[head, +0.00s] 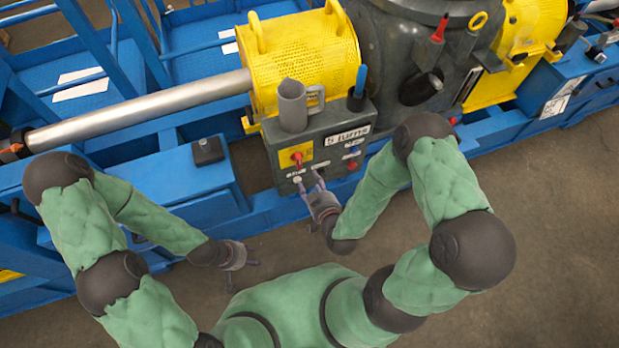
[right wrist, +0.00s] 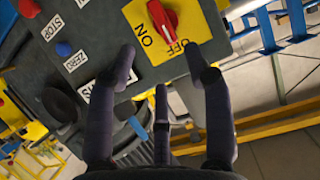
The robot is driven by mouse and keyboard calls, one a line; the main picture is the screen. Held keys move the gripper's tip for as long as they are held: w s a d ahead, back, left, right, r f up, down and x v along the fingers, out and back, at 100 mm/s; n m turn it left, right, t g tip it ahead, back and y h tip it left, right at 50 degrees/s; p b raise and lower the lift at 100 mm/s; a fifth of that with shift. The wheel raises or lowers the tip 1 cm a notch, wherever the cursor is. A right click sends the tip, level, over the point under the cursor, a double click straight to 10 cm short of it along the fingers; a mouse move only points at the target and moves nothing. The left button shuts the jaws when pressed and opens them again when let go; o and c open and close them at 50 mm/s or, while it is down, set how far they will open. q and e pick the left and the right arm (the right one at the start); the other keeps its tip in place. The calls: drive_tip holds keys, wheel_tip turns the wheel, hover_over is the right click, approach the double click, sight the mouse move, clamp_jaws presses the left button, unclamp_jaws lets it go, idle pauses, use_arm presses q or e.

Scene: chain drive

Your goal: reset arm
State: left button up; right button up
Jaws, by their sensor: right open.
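The dark control box (head: 328,151) has a yellow plate with a red switch (head: 296,158), which also shows in the right wrist view (right wrist: 162,18) between ON and OFF labels. My right gripper (head: 312,184) is open and empty, with its fingers close to the lower front of the box. In the right wrist view its fingers (right wrist: 160,80) spread below the yellow plate and partly hide a label. I cannot tell whether they touch the box. My left gripper (head: 243,266) hangs over the floor in front of the blue frame, fingers spread and empty.
The yellow guard (head: 305,55), steel shaft (head: 140,112) and blue frame (head: 180,189) lie behind. The floor (head: 560,220) at the right is clear.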

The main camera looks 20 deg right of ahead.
idle(0.7)
drive_tip(key=s+a+f+m+g+y, duration=0.1)
drive_tip(key=s+a+f+g, duration=0.2)
drive_tip(key=s+f+g, duration=0.3)
drive_tip(key=s+a+f+m+g+y, duration=0.2)
drive_tip(key=s+f+g, duration=0.3)
drive_tip(key=s+g, duration=0.1)
drive_tip(key=shift+s+a+f+g+y, duration=0.15)
drive_tip(key=shift+a+f+g+y, duration=0.15)
drive_tip(key=shift+a+f+g, duration=0.15)
